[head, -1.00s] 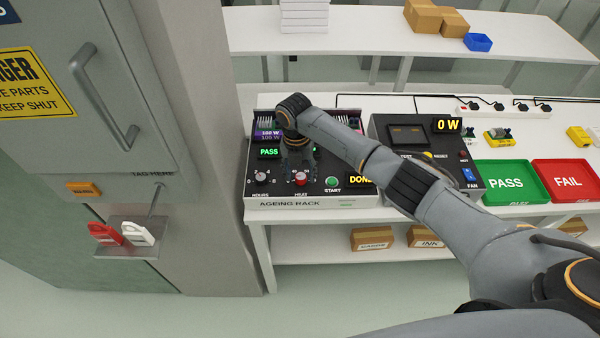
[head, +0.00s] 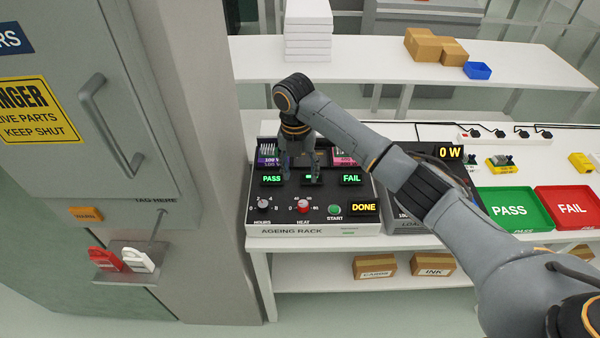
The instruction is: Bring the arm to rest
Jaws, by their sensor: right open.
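My right arm reaches in from the lower right across the bench. My right gripper (head: 300,165) points down, open, above the back part of the ageing rack (head: 290,229). I see nothing held between its fingers. The rack's front panel shows the hours knob (head: 264,203), the red heat knob (head: 303,205), the green start button (head: 334,210) and a lit DONE display (head: 364,207). Lit signs read PASS (head: 271,179) and FAIL (head: 351,179); the one between them is partly hidden by the gripper. My left gripper is not in view.
A load unit (head: 405,212) stands right of the rack, partly behind my arm. A green PASS tray (head: 512,210) and red FAIL tray (head: 570,208) lie further right. A grey cabinet (head: 60,120) with red and white padlocks (head: 105,259) stands at left. A shelf (head: 380,58) runs behind.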

